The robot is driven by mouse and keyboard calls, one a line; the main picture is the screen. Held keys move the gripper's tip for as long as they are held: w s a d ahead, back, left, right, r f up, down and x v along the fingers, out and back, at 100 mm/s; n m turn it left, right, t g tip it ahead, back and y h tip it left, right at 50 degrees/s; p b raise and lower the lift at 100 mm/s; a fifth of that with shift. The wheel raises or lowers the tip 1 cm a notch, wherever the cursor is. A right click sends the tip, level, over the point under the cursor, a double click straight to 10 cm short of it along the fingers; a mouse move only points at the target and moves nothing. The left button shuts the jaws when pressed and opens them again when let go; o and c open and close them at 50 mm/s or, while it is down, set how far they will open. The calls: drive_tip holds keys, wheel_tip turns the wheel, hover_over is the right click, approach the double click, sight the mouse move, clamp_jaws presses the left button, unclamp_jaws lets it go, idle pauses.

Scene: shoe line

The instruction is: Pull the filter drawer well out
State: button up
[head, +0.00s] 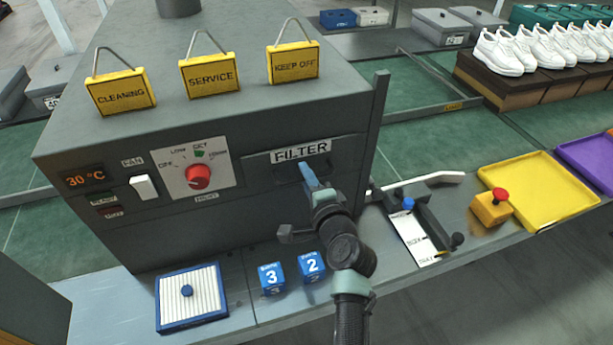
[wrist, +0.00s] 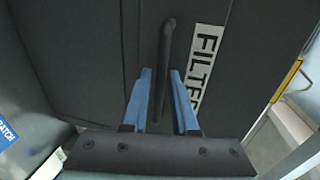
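The filter drawer (head: 264,167) is a dark panel in the front of the grey machine, under a white FILTER label (head: 300,151). It looks flush with the machine front. In the wrist view the label (wrist: 207,65) stands right of the drawer's dark bar handle (wrist: 167,50). My gripper (head: 305,170) is at the drawer front just below the label. In the wrist view, the blue fingers of my gripper (wrist: 160,92) stand apart, one on each side of the handle's lower end. A gap shows on both sides, so they do not look closed on it.
Below the machine, a ledge holds a blue-framed filter (head: 205,304) and blue blocks numbered 3 (head: 271,278) and 2 (head: 312,266). To the right are a lever unit (head: 436,225), a red-button box (head: 492,208) and a yellow tray (head: 535,185). Signs (head: 210,76) stand on top.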

clamp_jaws()
idle(1.3)
